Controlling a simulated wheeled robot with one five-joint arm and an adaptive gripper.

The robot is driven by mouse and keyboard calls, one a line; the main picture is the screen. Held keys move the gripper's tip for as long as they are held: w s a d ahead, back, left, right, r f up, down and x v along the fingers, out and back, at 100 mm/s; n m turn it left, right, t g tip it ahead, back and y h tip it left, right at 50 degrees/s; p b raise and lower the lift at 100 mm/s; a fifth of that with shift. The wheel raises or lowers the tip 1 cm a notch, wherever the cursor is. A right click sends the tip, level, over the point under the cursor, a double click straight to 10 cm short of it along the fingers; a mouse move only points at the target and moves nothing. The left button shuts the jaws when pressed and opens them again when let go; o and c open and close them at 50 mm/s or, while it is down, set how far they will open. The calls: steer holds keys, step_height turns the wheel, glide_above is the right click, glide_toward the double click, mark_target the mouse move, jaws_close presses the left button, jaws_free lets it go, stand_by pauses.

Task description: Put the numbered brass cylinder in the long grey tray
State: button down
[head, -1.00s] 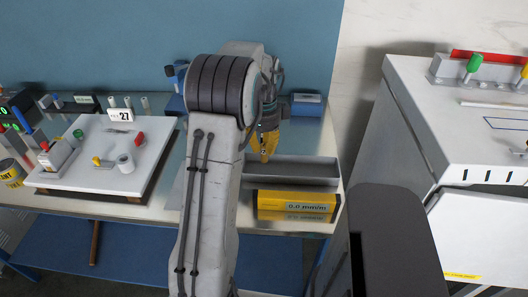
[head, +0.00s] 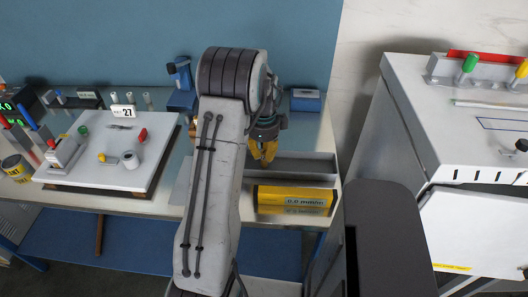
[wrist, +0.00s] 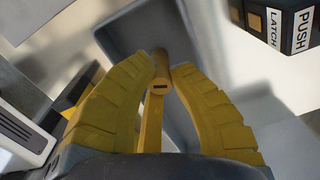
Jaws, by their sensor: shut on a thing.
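The brass cylinder (wrist: 160,78) is between my gripper's yellow fingertips (wrist: 161,70) in the wrist view, with a dark mark on its near end. My gripper is shut on it. The long grey tray (head: 318,168) lies on the metal table in the head view, behind a yellow box. There my gripper (head: 263,158) hangs over the tray's left part, and the cylinder cannot be made out. The grey tray (wrist: 122,32) also shows below and beyond the fingers in the wrist view. The gap between cylinder and tray floor is hard to judge.
The yellow box (head: 292,200) stands along the tray's front side. A blue box (head: 305,101) is behind the tray, and a white board (head: 95,165) with fittings is to the left. A large white cabinet (head: 400,130) stands on the right.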

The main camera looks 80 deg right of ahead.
mark_target(264, 151)
steer(key=shift+f, duration=0.2)
steer(key=c, duration=1.3)
jaws_free()
steer(key=shift+r, duration=0.1)
step_height(264, 151, up, 5)
steer(key=shift+r, duration=0.2)
steer(key=shift+r+b, duration=0.3)
steer(key=shift+b, duration=0.75)
step_height(264, 151, up, 6)
steer(key=shift+a+r+b, duration=0.1)
steer(key=shift+r+b, duration=0.05)
steer(key=shift+b, duration=1)
